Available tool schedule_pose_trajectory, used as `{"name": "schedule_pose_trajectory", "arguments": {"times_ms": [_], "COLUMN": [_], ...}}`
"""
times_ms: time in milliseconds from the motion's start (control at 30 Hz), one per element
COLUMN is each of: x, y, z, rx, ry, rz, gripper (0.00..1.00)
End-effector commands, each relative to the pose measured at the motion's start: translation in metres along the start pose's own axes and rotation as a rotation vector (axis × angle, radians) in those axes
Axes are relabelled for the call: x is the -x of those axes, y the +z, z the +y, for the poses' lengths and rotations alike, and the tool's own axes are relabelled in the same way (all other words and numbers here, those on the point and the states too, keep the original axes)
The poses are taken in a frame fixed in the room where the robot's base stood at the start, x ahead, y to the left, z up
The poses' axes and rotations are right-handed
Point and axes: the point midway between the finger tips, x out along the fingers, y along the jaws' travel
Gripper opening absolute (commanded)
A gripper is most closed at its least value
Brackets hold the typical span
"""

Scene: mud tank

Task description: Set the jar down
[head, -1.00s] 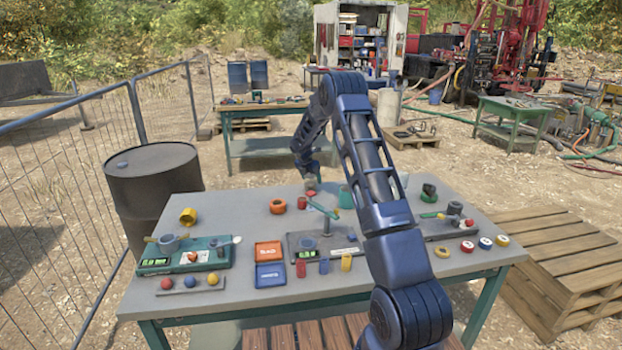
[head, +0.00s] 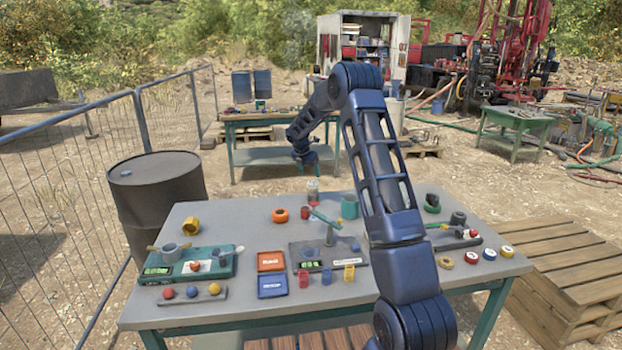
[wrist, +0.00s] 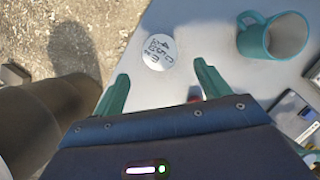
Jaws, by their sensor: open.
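The jar (head: 313,192) stands upright on the far edge area of the grey table, clear-looking with something reddish low in it. In the wrist view its round white lid (wrist: 157,52) shows dark handwriting. My gripper (head: 306,168) is above the jar and clear of it. In the wrist view my gripper (wrist: 162,75) has its two teal fingers spread with nothing between them; the lid lies just beyond the fingertips. The jar's sides are hidden from the wrist view.
A teal mug (head: 349,206) stands right of the jar. A small red item (head: 305,213) and an orange ring (head: 280,215) are nearby. A balance-like stand (head: 328,230) is in front. A dark drum (head: 157,190) stands off the table's left side.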

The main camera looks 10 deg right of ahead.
Motion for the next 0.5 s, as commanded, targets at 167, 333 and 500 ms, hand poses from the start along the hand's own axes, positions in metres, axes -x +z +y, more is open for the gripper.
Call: {"name": "schedule_pose_trajectory", "arguments": {"times_ms": [167,333,500], "x": [0.013,0.042,0.093], "y": [0.0,0.003,0.001], "z": [-0.001,-0.018,-0.056], "rx": [-0.005,-0.092,-0.284], "ry": [0.0,0.007,0.017], "rz": [0.0,0.0,0.008], "gripper": [0.75,0.75,0.75]}}
